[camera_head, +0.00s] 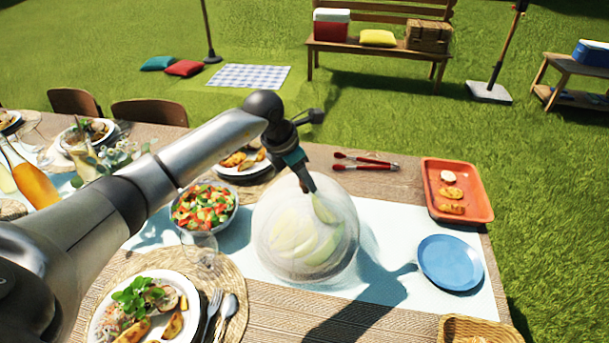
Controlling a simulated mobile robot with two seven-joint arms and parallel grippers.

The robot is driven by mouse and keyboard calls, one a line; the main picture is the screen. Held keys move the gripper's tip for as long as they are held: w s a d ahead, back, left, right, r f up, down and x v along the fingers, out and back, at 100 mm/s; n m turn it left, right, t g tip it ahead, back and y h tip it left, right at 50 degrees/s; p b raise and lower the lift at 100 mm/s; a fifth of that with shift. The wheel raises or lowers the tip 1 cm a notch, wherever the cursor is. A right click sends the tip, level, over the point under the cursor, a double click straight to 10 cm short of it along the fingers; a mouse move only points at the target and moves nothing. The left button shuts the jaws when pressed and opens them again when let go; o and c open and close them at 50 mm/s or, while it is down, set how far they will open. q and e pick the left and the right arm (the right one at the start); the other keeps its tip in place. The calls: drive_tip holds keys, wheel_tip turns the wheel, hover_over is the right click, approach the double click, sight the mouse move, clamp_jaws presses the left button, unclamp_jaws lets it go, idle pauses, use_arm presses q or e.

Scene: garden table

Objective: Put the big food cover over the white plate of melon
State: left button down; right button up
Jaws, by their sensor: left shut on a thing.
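The big food cover (278,217) is a see-through, pale mesh dome near the middle of the table. Pale green melon slices (308,248) show blurred through its mesh. The white plate under them cannot be made out clearly. My left gripper (309,187) reaches in from the left and points down at the top of the cover. It is shut on the cover's top, and the grip itself is partly hidden. From this angle I cannot tell whether the cover's rim touches the table or hangs just above it. My right gripper is not in view.
A salad bowl (204,207) and a clear glass (200,248) stand close left of the cover. Red tongs (366,162) lie behind it. A blue plate (451,262) and an orange tray (484,204) are to the right. The pale runner (385,235) is bare between cover and blue plate.

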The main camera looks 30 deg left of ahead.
use_arm(q)
drive_tip(key=shift+f, duration=0.35)
drive_tip(key=shift+f+b, duration=0.4)
drive_tip(key=shift+b, duration=0.05)
idle(0.4)
drive_tip(key=shift+c, duration=1.8)
unclamp_jaws()
drive_tip(key=p+v, duration=0.1)
drive_tip(key=v, duration=1.4)
drive_tip(key=shift+a+r, duration=0.1)
